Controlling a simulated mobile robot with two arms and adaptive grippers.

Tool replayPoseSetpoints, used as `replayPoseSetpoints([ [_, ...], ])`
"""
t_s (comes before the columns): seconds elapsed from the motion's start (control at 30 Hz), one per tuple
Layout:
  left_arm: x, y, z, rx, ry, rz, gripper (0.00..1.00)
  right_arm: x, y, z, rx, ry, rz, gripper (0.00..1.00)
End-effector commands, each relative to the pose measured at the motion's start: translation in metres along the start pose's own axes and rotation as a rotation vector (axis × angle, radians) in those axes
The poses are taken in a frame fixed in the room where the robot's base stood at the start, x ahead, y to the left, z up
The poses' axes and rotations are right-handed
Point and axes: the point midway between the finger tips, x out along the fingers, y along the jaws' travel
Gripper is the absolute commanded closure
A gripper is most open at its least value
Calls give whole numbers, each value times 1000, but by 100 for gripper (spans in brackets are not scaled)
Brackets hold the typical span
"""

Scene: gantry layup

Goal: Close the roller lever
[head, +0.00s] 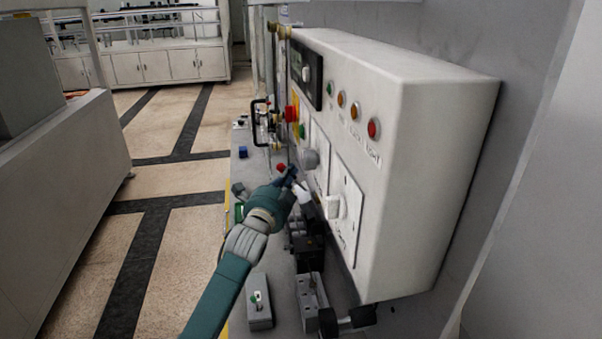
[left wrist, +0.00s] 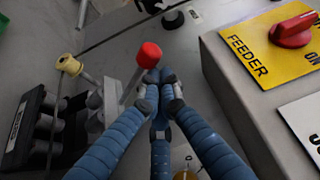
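The red ball knob (left wrist: 149,54) tops a short grey lever in the left wrist view, beside a black and grey block with a small plate (left wrist: 14,131) that seems to read "ROLLER". In the head view a red knob (head: 281,167) shows just by my fingertips. My left gripper (head: 291,176) reaches over the bench. Its blue fingers (left wrist: 160,82) are drawn together with the tips just at the near side of the knob. The knob is not between them; whether they touch it is unclear. My right gripper is not in view.
A white control box (head: 420,110) with buttons and switches stands close on the right. Its yellow "FEEDER" plate (left wrist: 262,48) has a red switch. A yellow knob (left wrist: 69,64) is left of the lever. Black valve parts (head: 307,245) and a grey box (head: 259,300) sit nearer.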

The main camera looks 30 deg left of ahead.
Motion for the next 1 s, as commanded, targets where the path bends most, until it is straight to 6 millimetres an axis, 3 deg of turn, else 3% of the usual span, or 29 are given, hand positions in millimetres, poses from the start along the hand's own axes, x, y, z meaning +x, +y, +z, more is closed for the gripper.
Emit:
replayPoseSetpoints([
  [0.5,-36,50,66,-394,-4,-216,100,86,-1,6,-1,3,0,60],
  [1.0,-51,84,94,-439,-2,-242,100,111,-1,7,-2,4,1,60],
])
